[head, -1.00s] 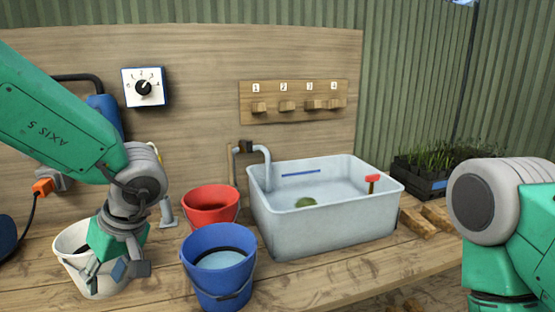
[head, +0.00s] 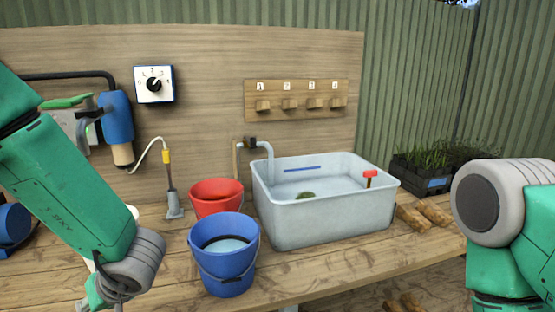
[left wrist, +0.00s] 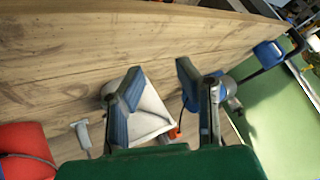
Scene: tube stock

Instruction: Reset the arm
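My left arm (head: 75,190) reaches down from the left in the head view. My left gripper (head: 95,295) is low at the bottom edge there, partly cut off. In the left wrist view my left gripper (left wrist: 159,70) has its two blue-padded fingers apart. A white thing (left wrist: 150,115), perhaps the white bucket, shows between and beyond them; I see no contact. In the head view the white bucket (head: 132,212) is mostly hidden behind my arm. My right arm (head: 510,215) is at the right edge; its gripper is out of view.
A blue bucket (head: 225,272) with water and a red bucket (head: 216,197) stand on the wooden bench (head: 300,272). A pale tub (head: 325,223) stands right of them. A dial (head: 154,84), numbered pegs (head: 290,103) and a blue tool (head: 116,115) are at the back board.

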